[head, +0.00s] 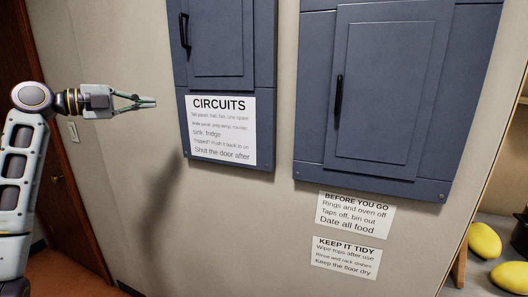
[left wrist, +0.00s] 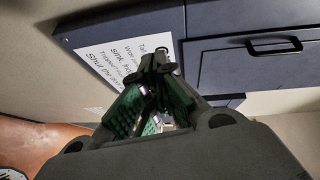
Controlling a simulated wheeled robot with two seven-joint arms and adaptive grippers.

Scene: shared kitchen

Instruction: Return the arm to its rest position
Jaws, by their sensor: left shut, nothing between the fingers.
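My left arm comes in from the left in the head view, raised beside the wall. My left gripper (head: 148,102) points right, in front of the bare wall just left of the left blue-grey panel (head: 226,82). Its fingers are shut with nothing between them. The left wrist view shows the closed fingers (left wrist: 155,65) with the panel and its white label behind them. The gripper appears apart from the panel. My right gripper is not in view.
A second blue-grey panel (head: 390,90) with a black handle is to the right; both panel doors look closed. A "CIRCUITS" notice (head: 221,130) is on the left panel. Two notices hang below the right one. A wooden door (head: 50,150) is at left. Yellow fruit (head: 484,241) lies at lower right.

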